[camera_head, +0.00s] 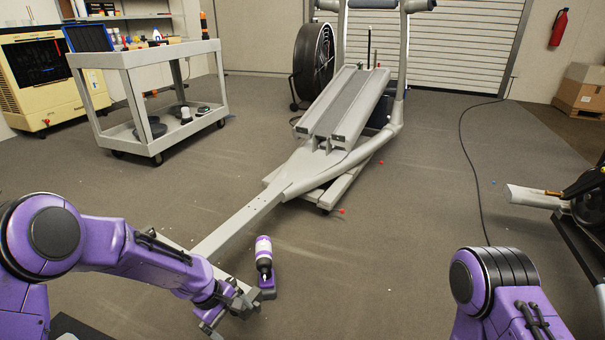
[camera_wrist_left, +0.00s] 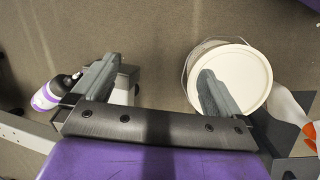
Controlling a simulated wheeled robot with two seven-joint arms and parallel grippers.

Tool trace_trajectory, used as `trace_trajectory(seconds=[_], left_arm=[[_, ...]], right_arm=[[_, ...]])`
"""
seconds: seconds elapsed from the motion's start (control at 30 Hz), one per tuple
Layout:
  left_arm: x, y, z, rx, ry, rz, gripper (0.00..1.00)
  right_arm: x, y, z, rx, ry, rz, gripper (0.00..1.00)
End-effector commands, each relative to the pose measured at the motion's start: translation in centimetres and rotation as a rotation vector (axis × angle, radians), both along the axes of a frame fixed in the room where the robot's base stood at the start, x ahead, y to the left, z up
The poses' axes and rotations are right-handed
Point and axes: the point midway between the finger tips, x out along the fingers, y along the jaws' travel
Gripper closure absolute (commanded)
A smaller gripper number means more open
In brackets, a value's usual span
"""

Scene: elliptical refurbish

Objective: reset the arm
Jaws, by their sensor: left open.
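My left arm (camera_head: 140,250) reaches in from the left in the head view. Its gripper (camera_head: 228,314) is low over the front end of the elliptical's long grey rail (camera_head: 240,222). In the left wrist view the two grey fingers (camera_wrist_left: 155,85) are wide apart with nothing held between them. Bare floor shows in the gap. My right arm (camera_head: 505,300) shows only as a purple joint at the lower right, and its gripper is out of view.
The elliptical (camera_head: 350,105) stands ahead, a cart (camera_head: 133,92) behind left. A cable (camera_head: 463,150) crosses the right floor.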

Motion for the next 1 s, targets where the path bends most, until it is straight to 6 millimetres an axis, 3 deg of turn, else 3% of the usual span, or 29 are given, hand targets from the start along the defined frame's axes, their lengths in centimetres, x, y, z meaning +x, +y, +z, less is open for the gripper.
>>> trace_trajectory(seconds=[0.2, 0.37, 0.5, 0.7, 0.87, 0.97, 1.0], left_arm=[[0.0, 1.0, -2.2, 0.081, -0.179, -0.016, 0.00], [-2.8, 3.1, -5.2, 0.215, -0.313, -0.049, 0.00], [-8.5, 6.3, -7.9, 0.401, -0.402, -0.111, 0.00], [-18.7, 10.5, -9.0, 0.620, -0.406, -0.219, 0.00], [-26.2, 12.0, -9.1, 0.668, -0.304, -0.286, 0.00], [-30.7, 12.2, -10.2, 0.660, -0.204, -0.343, 0.00], [-30.0, 12.2, -7.2, 0.662, -0.220, -0.333, 0.00]], right_arm=[[0.0, 0.0, 0.0, 0.000, 0.000, 0.000, 0.54], [0.0, 0.0, 0.0, 0.001, 0.001, 0.000, 0.54], [0.0, 0.0, 0.0, 0.001, 0.001, 0.000, 0.54], [0.0, 0.0, 0.0, 0.001, 0.001, 0.000, 0.54], [0.0, 0.0, 0.0, 0.001, 0.001, 0.000, 0.54], [0.0, 0.0, 0.0, 0.001, 0.001, 0.000, 0.54], [-0.1, 0.0, 2.8, 0.000, 0.002, 0.000, 0.54]])
